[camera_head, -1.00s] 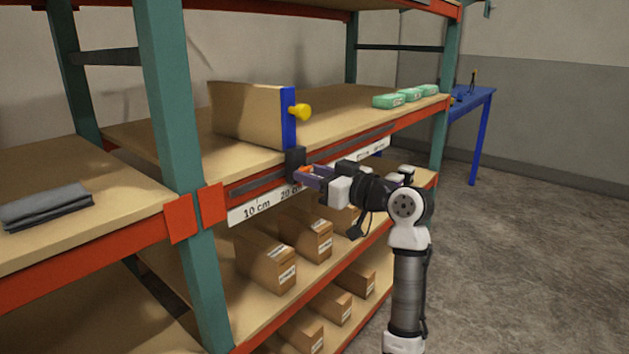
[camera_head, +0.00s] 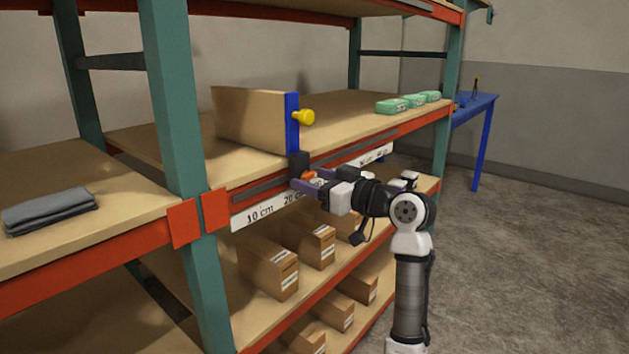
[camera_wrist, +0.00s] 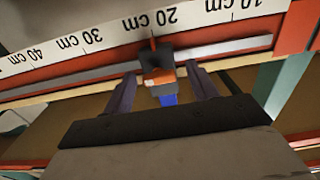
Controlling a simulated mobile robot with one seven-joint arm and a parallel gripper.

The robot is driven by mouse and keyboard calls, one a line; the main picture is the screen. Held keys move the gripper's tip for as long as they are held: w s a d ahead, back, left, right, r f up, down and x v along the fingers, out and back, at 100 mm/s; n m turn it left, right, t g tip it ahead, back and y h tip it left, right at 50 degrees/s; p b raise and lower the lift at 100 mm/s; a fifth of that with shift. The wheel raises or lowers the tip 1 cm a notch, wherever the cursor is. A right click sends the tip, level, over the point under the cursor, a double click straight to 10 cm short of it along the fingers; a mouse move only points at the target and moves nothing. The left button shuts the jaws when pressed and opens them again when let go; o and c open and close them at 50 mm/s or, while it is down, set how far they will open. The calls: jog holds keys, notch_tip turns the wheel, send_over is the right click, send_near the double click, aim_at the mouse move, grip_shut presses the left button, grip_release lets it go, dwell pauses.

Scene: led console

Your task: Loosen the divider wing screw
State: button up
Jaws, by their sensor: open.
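The divider is a tan upright panel (camera_head: 248,117) with a blue front edge (camera_head: 291,122) and a yellow knob (camera_head: 304,117), standing on the middle shelf. A black block (camera_head: 298,162) sits at its foot on the shelf's front rail; the block also shows in the wrist view (camera_wrist: 155,62). The orange wing screw (camera_head: 308,175) is on the block's front, and it shows in the wrist view (camera_wrist: 159,77). My gripper (camera_wrist: 159,74) is open, its two purple fingers either side of the screw with gaps. It also shows in the head view (camera_head: 312,183).
A white scale strip (camera_wrist: 95,38) runs along the rail; a red pointer on the block stands near 20 cm. Green boxes (camera_head: 392,106) lie on the shelf at right, cardboard boxes (camera_head: 270,270) below. A grey folded cloth (camera_head: 48,209) lies at left. The floor at right is clear.

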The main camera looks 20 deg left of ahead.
jog(key=v, duration=1.3)
jog(key=shift+d+b, duration=0.3)
jog(key=shift+d, duration=0.1)
jog(key=shift+s, duration=0.15)
